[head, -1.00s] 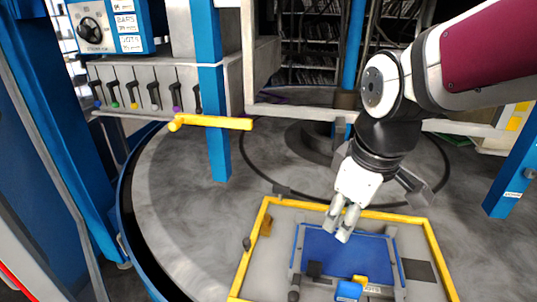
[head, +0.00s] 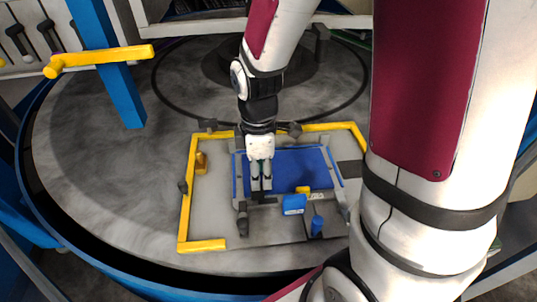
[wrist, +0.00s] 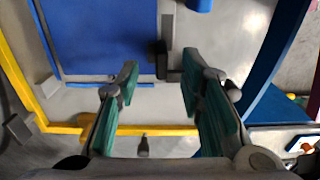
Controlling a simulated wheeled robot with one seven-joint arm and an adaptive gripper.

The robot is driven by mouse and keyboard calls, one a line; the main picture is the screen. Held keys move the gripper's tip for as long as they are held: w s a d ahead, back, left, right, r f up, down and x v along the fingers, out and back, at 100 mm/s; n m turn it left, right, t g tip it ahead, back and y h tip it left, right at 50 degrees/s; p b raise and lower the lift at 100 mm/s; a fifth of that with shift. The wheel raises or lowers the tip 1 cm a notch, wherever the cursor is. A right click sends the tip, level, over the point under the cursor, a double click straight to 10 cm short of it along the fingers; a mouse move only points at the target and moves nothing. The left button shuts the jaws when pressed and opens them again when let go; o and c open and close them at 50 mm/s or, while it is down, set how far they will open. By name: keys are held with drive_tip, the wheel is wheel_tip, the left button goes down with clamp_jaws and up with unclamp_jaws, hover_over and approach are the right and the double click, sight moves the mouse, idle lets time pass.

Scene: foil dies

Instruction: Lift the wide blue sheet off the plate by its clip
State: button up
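The wide blue sheet (head: 300,168) lies flat on the grey plate within a yellow frame; it also fills the upper left of the wrist view (wrist: 95,35). A small black clip (wrist: 159,58) sits at the sheet's edge in the wrist view. My gripper (head: 261,188) points down over the left part of the sheet's near edge in the head view. In the wrist view my gripper (wrist: 160,78) has its two green-padded fingers apart, with nothing between them. The clip lies just beyond the fingertips, and I cannot tell the height gap. In the head view my gripper mostly hides the clip.
A blue block (head: 294,205) with a yellow part (head: 303,190) stands at the sheet's near edge, and a blue cylinder (head: 317,226) is nearer. A yellow rail (head: 187,200) borders the plate. A yellow handle (head: 100,60) juts out at upper left. The round grey floor (head: 100,180) is clear at left.

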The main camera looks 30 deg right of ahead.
sight(261, 185)
drive_tip(key=shift+s+f+p, duration=0.15)
drive_tip(key=shift+f+p, duration=0.2)
drive_tip(key=shift+f, duration=2.65)
clamp_jaws()
